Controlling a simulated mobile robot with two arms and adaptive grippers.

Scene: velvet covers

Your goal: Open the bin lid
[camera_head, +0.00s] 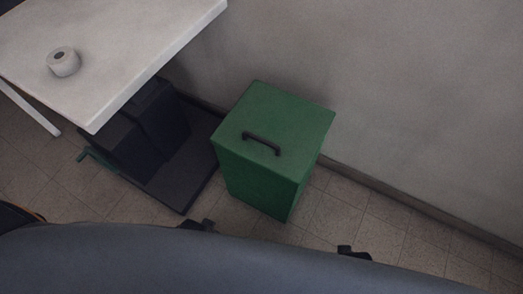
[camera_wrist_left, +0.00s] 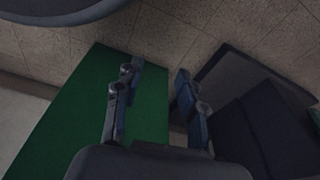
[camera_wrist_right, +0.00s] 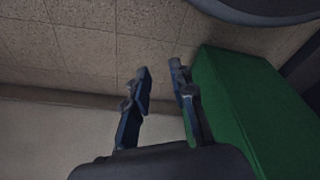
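A green bin (camera_head: 265,180) stands on the tiled floor against the wall, with its flat green lid (camera_head: 285,115) shut. A dark handle (camera_head: 262,142) sits on the lid near its front edge. The bin also shows in the left wrist view (camera_wrist_left: 85,110) and the right wrist view (camera_wrist_right: 240,110). My left gripper (camera_wrist_left: 158,75) is open and empty, with one finger over the green bin and the other beside it. My right gripper (camera_wrist_right: 160,72) is open and empty beside the bin. In the head view only small dark parts of the grippers show past my body.
A white table (camera_head: 110,60) with a pale roll (camera_head: 64,62) on it stands at the upper left. Under its edge are a dark platform (camera_head: 185,175) and dark boxes (camera_head: 150,120), close to the bin's left side. Floor (camera_head: 370,215) is clear right of the bin.

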